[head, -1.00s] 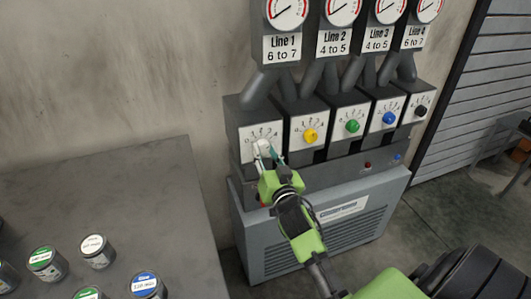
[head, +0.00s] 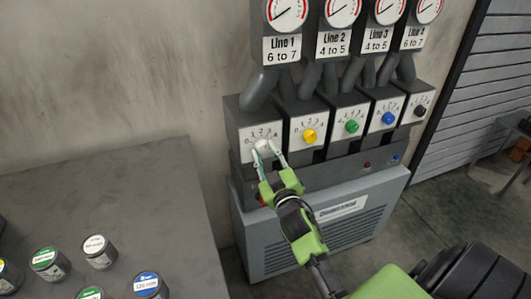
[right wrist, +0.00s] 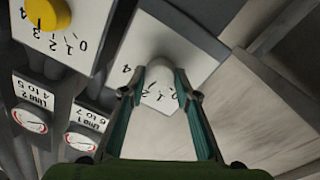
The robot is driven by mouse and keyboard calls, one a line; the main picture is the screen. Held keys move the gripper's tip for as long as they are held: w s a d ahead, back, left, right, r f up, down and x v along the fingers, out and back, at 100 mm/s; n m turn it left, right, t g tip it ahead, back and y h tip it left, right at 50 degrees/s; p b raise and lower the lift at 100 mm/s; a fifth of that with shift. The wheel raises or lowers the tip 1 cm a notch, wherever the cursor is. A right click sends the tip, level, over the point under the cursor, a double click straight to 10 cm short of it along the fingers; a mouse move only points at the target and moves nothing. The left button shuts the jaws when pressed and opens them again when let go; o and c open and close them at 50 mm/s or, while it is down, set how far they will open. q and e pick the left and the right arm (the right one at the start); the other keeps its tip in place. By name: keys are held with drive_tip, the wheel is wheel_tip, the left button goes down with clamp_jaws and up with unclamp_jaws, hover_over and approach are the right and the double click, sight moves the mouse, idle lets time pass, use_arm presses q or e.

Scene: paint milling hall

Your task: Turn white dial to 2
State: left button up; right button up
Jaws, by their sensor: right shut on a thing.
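The white dial (head: 263,147) sits on the leftmost control box, on a white plate (head: 250,134) with a number scale. My right gripper (head: 267,155) is at the dial with one finger on each side. In the right wrist view the white dial (right wrist: 160,74) lies between the two fingertips of the right gripper (right wrist: 160,80), which is shut on it. The fingers and the small size hide which number the dial points to. My left gripper is not in view.
Yellow (head: 310,136), green (head: 352,126), blue (head: 388,118) and black (head: 420,110) dials stand in a row to the right. Gauges with line signs (head: 282,50) hang above. A grey table (head: 110,205) with several cans is at the left.

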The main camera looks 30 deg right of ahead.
drive_tip(key=shift+n, duration=1.7)
drive_tip(key=o, duration=1.1)
drive_tip(key=v, duration=1.2)
drive_tip(key=shift+d+f, duration=0.1)
drive_tip(key=shift+f, duration=0.05)
